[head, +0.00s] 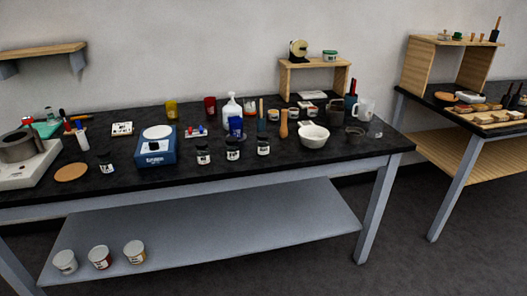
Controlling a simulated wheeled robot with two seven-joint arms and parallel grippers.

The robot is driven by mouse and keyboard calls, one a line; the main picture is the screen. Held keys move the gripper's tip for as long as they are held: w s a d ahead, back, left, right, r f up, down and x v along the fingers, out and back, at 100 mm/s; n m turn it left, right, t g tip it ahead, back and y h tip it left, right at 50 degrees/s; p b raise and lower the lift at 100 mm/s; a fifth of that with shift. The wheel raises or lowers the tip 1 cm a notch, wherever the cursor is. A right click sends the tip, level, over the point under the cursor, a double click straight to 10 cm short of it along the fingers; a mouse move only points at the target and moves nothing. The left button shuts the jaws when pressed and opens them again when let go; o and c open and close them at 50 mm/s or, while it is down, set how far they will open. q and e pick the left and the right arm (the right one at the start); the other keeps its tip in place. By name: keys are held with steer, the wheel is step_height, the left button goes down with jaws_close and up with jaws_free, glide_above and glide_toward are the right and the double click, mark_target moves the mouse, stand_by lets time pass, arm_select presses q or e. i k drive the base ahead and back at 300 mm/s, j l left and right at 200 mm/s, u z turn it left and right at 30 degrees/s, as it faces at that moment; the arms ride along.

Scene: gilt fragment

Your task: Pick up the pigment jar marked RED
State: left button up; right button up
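Several small dark jars with white labels stand on the black-topped table. One jar (203,155) is right of the blue device, a second jar (232,155) is beside it, and a third jar (263,145) is further right. Another labelled jar (105,163) stands left of the blue device. The label lettering is too small to read, so I cannot tell which jar is marked RED. A dark red cup (210,107) stands further back. Neither of my grippers is in view.
A blue scale-like device (155,148), white mortar (313,135), wooden pestle (284,124), squeeze bottle (232,106) and clear jug (365,109) crowd the table (330,162). Three labelled tubs (100,257) stand on the lower shelf (240,235). A second table (437,106) is at right.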

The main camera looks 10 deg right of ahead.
mark_target(203, 152)
steer(key=i+l+u, duration=0.1)
steer(key=i+l, duration=0.15)
steer(key=i+l+u, duration=0.1)
steer(key=l, duration=0.3)
steer(key=i+l+u, duration=0.15)
steer(key=i+l, duration=0.2)
steer(key=i+l+u, duration=0.1)
steer(key=l, duration=0.3)
steer(key=i+l+u, duration=0.1)
steer(key=i+l, duration=0.15)
steer(key=l, duration=0.15)
steer(key=i+l+u, duration=0.1)
steer(key=l, duration=0.3)
steer(key=i, duration=0.1)
